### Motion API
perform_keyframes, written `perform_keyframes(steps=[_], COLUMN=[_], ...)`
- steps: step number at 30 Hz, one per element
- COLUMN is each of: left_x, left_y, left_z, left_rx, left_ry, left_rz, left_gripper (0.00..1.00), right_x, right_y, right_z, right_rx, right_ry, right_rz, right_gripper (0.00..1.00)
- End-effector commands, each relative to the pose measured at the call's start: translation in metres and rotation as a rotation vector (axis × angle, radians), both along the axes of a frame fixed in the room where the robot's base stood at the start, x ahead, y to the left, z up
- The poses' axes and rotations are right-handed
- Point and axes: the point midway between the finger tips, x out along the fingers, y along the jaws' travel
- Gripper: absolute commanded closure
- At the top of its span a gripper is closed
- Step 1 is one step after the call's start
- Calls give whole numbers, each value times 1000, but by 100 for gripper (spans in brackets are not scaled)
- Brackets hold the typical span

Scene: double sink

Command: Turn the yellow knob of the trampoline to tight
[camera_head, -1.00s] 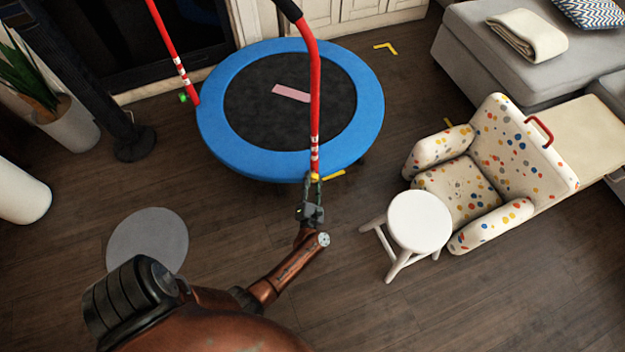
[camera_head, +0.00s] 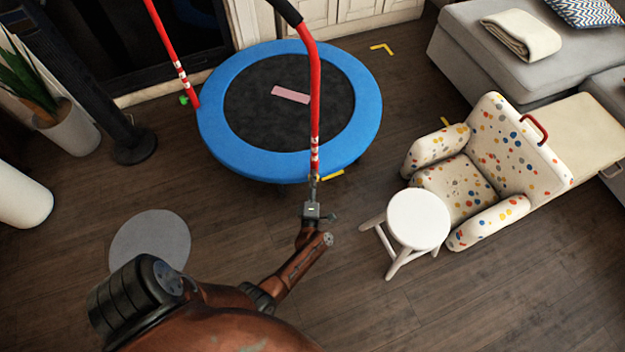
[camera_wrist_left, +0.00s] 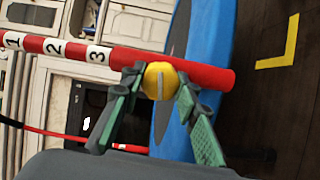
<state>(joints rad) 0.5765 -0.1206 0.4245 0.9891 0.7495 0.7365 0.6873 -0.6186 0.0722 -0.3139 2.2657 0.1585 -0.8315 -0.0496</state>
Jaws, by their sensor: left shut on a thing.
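The trampoline (camera_head: 230,155) has a blue rim, a black mat and a red handlebar (camera_head: 315,95). The yellow knob (camera_wrist_left: 160,80) sits on the side of the red tube near its end in the left wrist view, with a grey line across its face that runs nearly upright in that picture. My left gripper (camera_head: 314,182) is at the lower end of the near red tube. In the wrist view its green-padded fingers (camera_wrist_left: 160,88) are shut on the knob, one on each side. In the head view the gripper mostly hides the knob. My right gripper is not in view.
A white stool (camera_head: 418,220) and a spotted armchair (camera_head: 510,150) stand to the right. A green knob (camera_head: 184,99) is by the far red tube (camera_head: 170,50). A grey round mat (camera_head: 150,238) lies at left.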

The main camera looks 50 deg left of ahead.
Motion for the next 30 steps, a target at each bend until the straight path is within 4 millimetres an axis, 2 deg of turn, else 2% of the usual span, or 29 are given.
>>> perform_keyframes(steps=[12, 29, 30], left_x=[-1, -1, -1], left_y=[0, -1, -1], left_z=[-2, -2, -2], left_rx=[140, 161, 161], left_ry=[130, 148, 148], left_rz=[0, -1, -1], left_gripper=[96, 96, 69], right_x=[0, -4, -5], right_y=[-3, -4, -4], right_z=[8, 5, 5], right_rx=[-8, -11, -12], right_ry=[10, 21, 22], right_rz=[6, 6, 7], right_gripper=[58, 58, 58])
